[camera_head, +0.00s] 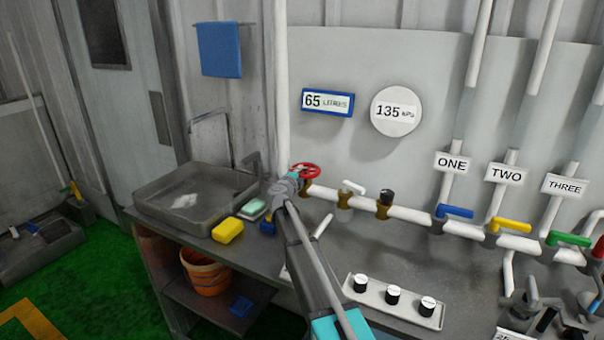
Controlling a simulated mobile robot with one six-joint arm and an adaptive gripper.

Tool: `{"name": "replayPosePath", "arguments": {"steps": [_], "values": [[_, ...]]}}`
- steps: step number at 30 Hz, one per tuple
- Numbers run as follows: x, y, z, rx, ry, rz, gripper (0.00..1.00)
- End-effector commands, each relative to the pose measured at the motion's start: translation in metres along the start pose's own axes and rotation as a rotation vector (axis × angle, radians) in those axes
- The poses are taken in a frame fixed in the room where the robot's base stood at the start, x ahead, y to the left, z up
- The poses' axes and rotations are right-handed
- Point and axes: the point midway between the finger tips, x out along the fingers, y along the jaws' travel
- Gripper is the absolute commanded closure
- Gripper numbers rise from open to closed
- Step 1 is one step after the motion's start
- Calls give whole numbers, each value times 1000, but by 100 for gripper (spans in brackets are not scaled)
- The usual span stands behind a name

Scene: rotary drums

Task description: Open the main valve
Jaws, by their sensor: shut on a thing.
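A red round handwheel (309,169), which looks like the main valve, sits on the left end of the white horizontal pipe (405,213), close to the vertical pipe. My arm reaches up from the bottom of the view. My gripper (298,177) is at the left side of the red wheel and appears shut on its rim. The fingertips are small and partly merge with the wheel, so the exact grip is hard to see.
Right of the wheel are a white-handled valve (352,188), a dark knob (387,197), and blue (455,211), yellow (511,225) and green (570,239) levers. A sink (160,208), yellow sponge (228,230) and knob panel (370,293) are on the bench. A gauge reads 135.

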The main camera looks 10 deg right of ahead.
Motion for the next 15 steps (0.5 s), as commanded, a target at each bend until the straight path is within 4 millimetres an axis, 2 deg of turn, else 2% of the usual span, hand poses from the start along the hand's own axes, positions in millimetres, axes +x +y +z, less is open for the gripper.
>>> {"name": "replayPosePath", "arguments": {"steps": [15], "values": [[-5,1,1,4,-51,3,100]]}}
